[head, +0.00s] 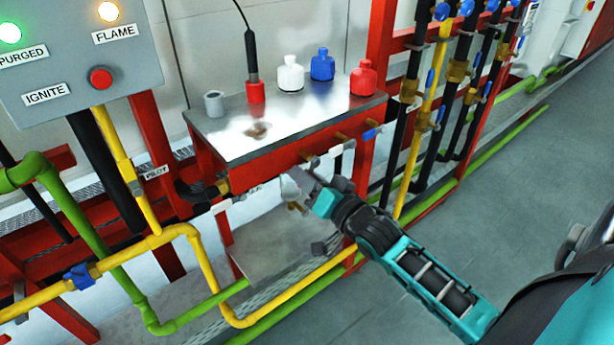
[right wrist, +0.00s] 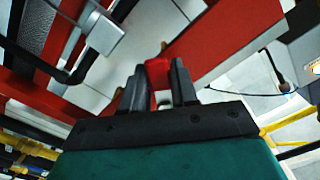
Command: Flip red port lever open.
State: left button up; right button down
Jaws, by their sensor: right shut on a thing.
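My right gripper (head: 298,187) is at the front face of the red bench, just below the edge of its metal top. In the right wrist view, the fingers of my right gripper (right wrist: 158,88) are shut on a small red piece, the red port lever (right wrist: 157,70). In the head view the gripper hides this lever. Other valve handles line the bench front: a white lever (head: 335,151) and a blue lever (head: 373,133) to the right. My left gripper is not in view.
White bottle (head: 290,76), blue bottle (head: 322,66) and red bottle (head: 363,79) stand on the metal bench top (head: 235,138). A control panel (head: 75,60) hangs at upper left. A yellow pipe (head: 205,262) runs below the bench. Open floor (head: 500,190) lies to the right.

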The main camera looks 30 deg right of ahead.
jog(key=n+p, duration=0.1)
jog(key=d+n, duration=0.1)
jog(key=n, duration=0.1)
jog(key=shift+f+p, duration=0.1)
jog(key=shift+p, duration=0.3)
jog(key=shift+w+d+f+n+p, duration=0.1)
jog(key=shift+d+n+p, duration=0.25)
jog(key=shift+n, duration=0.65)
jog(key=shift+d+f+n+p, duration=0.1)
jog(key=shift+d+n+p, duration=0.2)
jog(key=shift+n, duration=0.7)
jog(key=c, duration=1)
grip_release()
jog(key=shift+o, duration=0.2)
jog(key=s+d, duration=0.1)
jog(key=s, duration=1.2)
jog(key=shift+w+a+f, duration=0.1)
